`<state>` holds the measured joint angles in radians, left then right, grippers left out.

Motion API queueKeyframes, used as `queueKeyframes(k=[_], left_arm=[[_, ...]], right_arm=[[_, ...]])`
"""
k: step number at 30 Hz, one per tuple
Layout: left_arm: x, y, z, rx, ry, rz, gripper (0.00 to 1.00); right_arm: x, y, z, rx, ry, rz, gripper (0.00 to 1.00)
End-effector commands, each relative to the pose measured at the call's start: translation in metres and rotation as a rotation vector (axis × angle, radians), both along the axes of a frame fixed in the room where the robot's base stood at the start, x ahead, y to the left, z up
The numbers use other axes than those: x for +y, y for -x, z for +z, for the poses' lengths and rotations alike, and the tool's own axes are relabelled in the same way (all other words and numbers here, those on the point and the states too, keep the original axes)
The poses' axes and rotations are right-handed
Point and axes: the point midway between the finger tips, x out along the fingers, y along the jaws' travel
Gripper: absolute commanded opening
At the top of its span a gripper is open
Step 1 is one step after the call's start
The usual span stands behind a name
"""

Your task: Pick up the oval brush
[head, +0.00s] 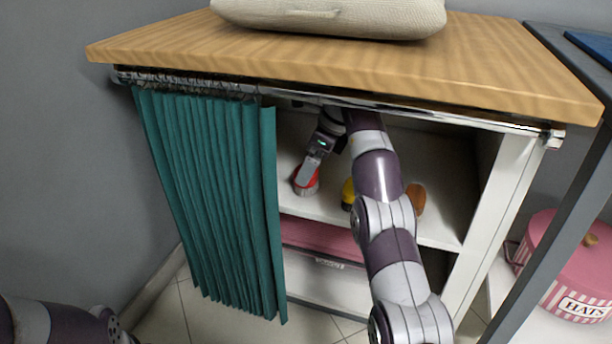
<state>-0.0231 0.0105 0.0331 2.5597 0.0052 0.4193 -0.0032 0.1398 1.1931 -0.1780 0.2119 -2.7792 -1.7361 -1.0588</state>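My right arm reaches under the wooden top into the open cabinet. My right gripper (306,184) points down at a red object (303,190) on the white upper shelf and overlaps it in the picture. The fingers hide part of this object, and I cannot tell whether they are closed on it. A brown, rounded, oval-looking object (416,198) stands on the same shelf, right of my forearm. A yellow object (347,194) is partly hidden behind my forearm. I cannot tell for sure which of these is the oval brush. My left gripper is out of view.
A teal curtain (205,190) on a metal rail (350,103) covers the cabinet's left part. The wooden top (480,60) overhangs the opening. A pink box (318,240) lies below the shelf. At right are a grey frame (540,240) and a pink hat box (580,265).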

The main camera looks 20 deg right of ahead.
Motion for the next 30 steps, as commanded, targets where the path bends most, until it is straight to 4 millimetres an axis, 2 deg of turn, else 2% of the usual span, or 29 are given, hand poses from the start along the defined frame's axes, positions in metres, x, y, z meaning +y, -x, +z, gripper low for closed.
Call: queueKeyframes(k=[1, 5, 11, 12, 17, 25, 30], left_arm=[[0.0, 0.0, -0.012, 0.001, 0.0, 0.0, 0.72], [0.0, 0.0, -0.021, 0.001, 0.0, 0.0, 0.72], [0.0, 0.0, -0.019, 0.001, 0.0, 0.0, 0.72], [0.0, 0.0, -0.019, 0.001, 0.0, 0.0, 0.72], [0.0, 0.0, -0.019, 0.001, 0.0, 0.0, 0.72], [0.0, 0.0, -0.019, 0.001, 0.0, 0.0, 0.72], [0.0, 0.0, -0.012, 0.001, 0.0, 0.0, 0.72]], right_arm=[[0.003, -0.002, -0.016, 0.002, 0.0, 0.001, 1.0], [0.011, -0.007, -0.037, 0.002, 0.0, 0.002, 1.0], [0.012, -0.008, -0.037, 0.0, 0.0, 0.0, 1.0], [0.012, -0.008, -0.037, 0.0, 0.0, 0.0, 0.97], [0.012, -0.008, -0.037, 0.0, 0.0, 0.0, 0.45], [0.012, -0.008, -0.036, 0.0, 0.0, 0.0, 0.44], [0.014, -0.009, -0.032, 0.0, 0.0, 0.0, 0.44]])
